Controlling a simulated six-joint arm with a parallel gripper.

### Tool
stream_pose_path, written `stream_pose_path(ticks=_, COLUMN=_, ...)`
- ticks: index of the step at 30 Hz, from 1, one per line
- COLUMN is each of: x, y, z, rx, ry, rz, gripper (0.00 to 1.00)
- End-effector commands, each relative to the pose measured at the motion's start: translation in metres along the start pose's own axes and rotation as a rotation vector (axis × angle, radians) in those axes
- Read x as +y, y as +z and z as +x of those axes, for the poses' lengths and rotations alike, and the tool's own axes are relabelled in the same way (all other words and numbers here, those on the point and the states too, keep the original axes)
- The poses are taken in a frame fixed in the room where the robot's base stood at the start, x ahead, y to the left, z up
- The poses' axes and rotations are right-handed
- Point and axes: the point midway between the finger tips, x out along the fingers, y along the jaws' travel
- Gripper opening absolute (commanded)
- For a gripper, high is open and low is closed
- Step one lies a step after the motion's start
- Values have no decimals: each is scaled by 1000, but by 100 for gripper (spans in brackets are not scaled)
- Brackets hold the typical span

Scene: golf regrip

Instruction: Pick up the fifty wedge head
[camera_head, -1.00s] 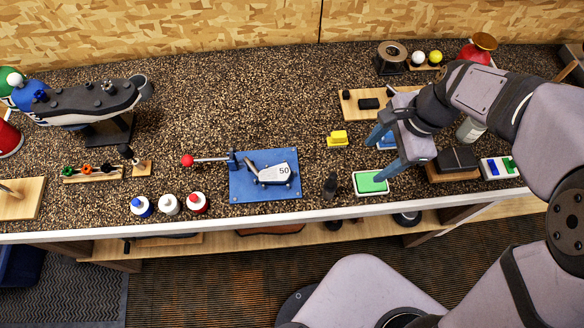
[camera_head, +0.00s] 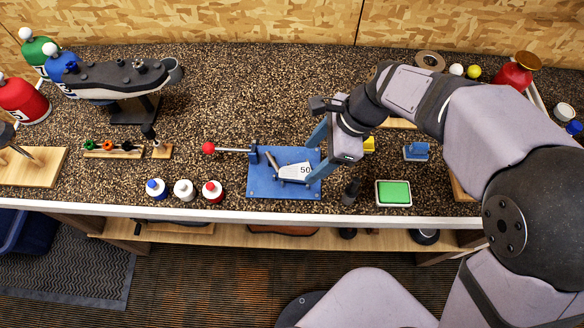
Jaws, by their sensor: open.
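The fifty wedge head (camera_head: 297,171) is a silver club head marked "50". It lies on the blue plate (camera_head: 262,184) with the red-knobbed clamp lever (camera_head: 228,150) at its upper left. My gripper (camera_head: 316,158) is open, and its two blue fingers are above the right part of the plate, around the head's right end as seen from here. One finger shows at the upper side and one at the lower right of the head. I cannot tell whether they touch it. The head's far right edge is partly hidden by a finger.
A green pad in a white tray (camera_head: 393,203) and a small dark bottle (camera_head: 351,191) sit right of the plate. Three bottles (camera_head: 184,190) stand to the left. The counter behind the clamp is clear.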

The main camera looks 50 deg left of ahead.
Motion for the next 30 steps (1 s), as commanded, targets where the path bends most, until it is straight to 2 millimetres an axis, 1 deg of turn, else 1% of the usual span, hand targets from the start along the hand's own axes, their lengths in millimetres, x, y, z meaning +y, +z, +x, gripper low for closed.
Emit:
stream_pose_path(ticks=8, x=0, y=0, z=9, rx=0, ry=2, rz=2, gripper=60)
stream_pose_path(ticks=15, x=0, y=0, z=38, rx=1, ry=4, rz=1, gripper=60)
stream_pose_path(ticks=19, x=-1, y=-1, z=50, rx=0, ry=2, rz=1, gripper=60)
stream_pose_path(ticks=22, x=-1, y=-1, z=54, rx=1, ry=1, rz=1, gripper=60)
stream_pose_path(ticks=28, x=-1, y=-1, z=55, rx=0, ry=-1, rz=1, gripper=60)
stream_pose_path(ticks=29, x=-1, y=-1, z=55, rx=0, ry=-1, rz=1, gripper=58)
stream_pose_path(ticks=30, x=-1, y=-1, z=55, rx=0, ry=-1, rz=1, gripper=49)
